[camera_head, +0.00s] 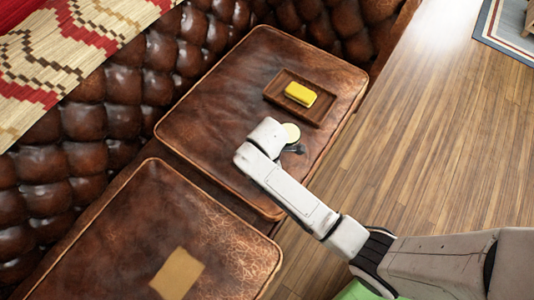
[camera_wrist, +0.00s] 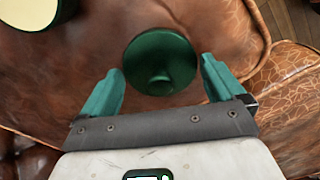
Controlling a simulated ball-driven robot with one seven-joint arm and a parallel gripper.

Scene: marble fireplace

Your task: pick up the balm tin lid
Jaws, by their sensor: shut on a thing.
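The balm tin lid (camera_wrist: 160,60), a dark green round piece with a small raised knob, sits between the two teal fingers of my gripper (camera_wrist: 163,70) in the wrist view. My gripper is shut on it, low over the brown leather cushion. At the upper left of the wrist view is a round cream-topped thing with a dark rim, likely the open tin (camera_wrist: 28,12), partly cut off. In the head view it shows as a pale yellow disc (camera_head: 291,132) beside my wrist. My fingers and the lid are mostly hidden behind my arm there.
A brown tray (camera_head: 314,114) with a yellow block (camera_head: 300,94) lies on the far leather cushion (camera_head: 215,110). A near cushion (camera_head: 120,225) bears a tan square (camera_head: 177,274). A tufted backrest (camera_head: 90,125) and patterned blanket (camera_head: 60,50) lie left. Wood floor (camera_head: 430,140) is right.

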